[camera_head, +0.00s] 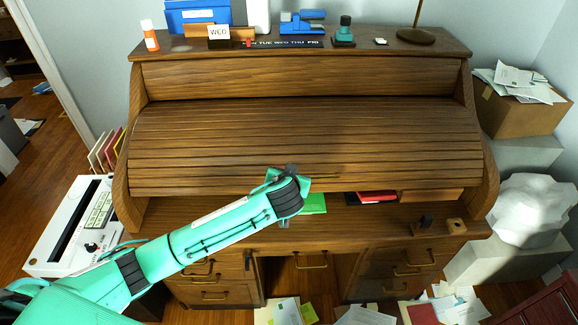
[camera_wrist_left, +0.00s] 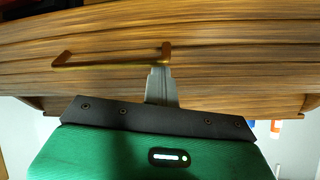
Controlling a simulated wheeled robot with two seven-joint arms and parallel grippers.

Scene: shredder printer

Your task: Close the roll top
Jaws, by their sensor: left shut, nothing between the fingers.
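The brown slatted roll top (camera_head: 300,135) of the wooden desk is lowered most of the way. A gap shows between its lower edge and the desktop. A thin brass handle (camera_head: 325,176) sits near its lower edge. My left gripper (camera_head: 291,170) is at the left end of that handle, its fingers partly hidden by my wrist. In the left wrist view the fingers (camera_wrist_left: 159,75) are shut and empty. Their tips lie close by one end of the brass handle (camera_wrist_left: 110,63); I cannot tell whether they touch it. My right gripper is not in view.
Under the roll top, a green paper (camera_head: 313,204) and a red item (camera_head: 376,197) show. Small dark and wooden items (camera_head: 456,226) stand at the desktop's right. A white machine (camera_head: 75,228) stands left; a cardboard box (camera_head: 520,108) stands right. Papers (camera_head: 285,311) lie on the floor in front.

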